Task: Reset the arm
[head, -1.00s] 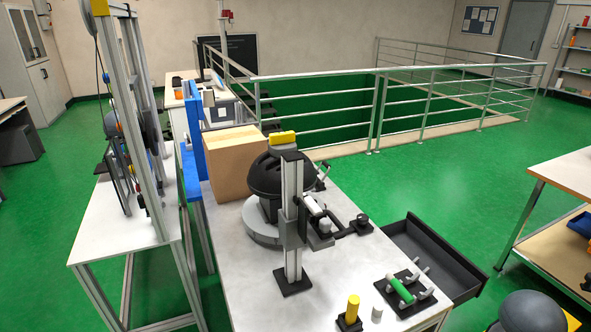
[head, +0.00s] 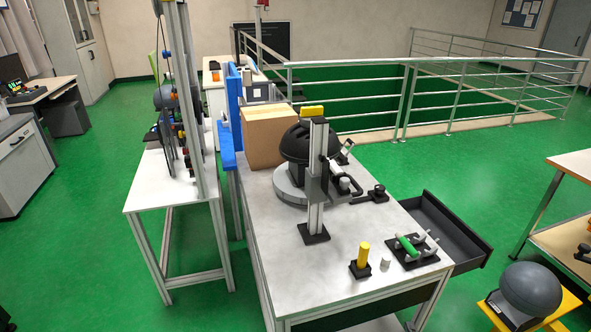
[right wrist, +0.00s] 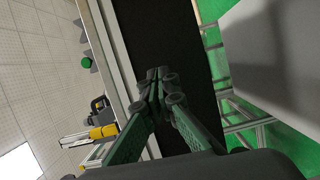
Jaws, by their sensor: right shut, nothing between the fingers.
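My right gripper (right wrist: 158,85) shows in the right wrist view with its green fingers together and nothing between them. It is in front of a dark panel beside the white workbench edge, apart from the bench-top items. I cannot make it out clearly in the head view. My left gripper is not in view.
An open dark drawer (head: 440,232) juts out right. A grey dome (head: 530,288) on a yellow base is lower right. Green floor is open on the left.

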